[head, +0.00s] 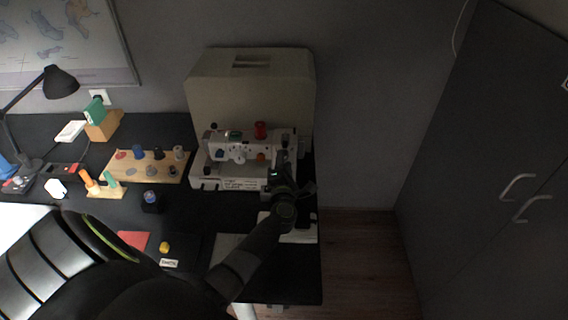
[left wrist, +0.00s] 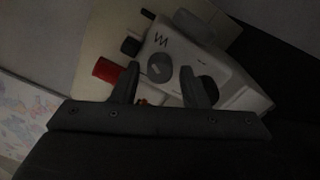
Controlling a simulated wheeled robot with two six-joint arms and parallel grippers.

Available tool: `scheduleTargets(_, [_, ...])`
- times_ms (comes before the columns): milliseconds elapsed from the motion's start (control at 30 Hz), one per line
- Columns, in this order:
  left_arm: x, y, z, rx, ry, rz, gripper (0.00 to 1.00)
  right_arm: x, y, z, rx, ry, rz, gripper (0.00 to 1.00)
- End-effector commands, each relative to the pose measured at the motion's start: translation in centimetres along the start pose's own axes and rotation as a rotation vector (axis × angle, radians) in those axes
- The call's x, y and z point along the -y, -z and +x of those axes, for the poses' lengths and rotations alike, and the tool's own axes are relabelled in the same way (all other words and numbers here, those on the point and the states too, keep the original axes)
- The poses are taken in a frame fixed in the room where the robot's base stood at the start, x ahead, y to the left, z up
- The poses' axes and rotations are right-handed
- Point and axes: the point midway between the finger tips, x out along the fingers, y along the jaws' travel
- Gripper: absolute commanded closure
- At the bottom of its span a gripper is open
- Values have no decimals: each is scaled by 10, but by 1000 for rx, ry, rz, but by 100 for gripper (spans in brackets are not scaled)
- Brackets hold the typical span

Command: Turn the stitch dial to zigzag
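The white sewing machine (head: 232,184) stands at the back of the dark desk. My left gripper (head: 280,180) is at its right end in the head view and hides part of that end. In the left wrist view, a round grey dial (left wrist: 160,68) sits on the machine's white face, with a black zigzag mark (left wrist: 160,39) beside it. The left gripper's two fingers (left wrist: 160,80) are apart on either side of the dial, with gaps visible. A second dark knob (left wrist: 206,88) is partly behind the right finger. The dial's pointer is too dark to read. My right gripper is not in view.
A red spool (head: 261,130) stands on top of the machine, and a beige case (head: 250,85) is behind it. A wooden spool board (head: 128,170) lies to the left. A desk lamp (head: 60,82) is at far left. Floor is free right of the desk.

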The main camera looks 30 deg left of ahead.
Motion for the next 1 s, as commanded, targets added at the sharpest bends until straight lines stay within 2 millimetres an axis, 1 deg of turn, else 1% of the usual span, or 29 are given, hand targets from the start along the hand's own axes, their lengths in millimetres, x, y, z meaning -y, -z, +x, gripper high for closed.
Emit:
scheduleTargets(333, [0,0,-1,0,0,-2,52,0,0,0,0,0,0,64])
scheduleTargets(467, [0,0,-11,-1,2,-2,52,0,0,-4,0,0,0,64])
scheduleTargets(567, [-1,0,-28,-2,3,-3,52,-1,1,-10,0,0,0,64])
scheduleTargets(700, [-1,0,-62,-4,3,-3,52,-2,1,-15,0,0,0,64])
scheduleTargets(833, [0,1,-94,-5,3,-4,52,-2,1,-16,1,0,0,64])
scheduleTargets(1000, [3,2,-132,-4,3,-4,52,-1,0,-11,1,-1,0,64])
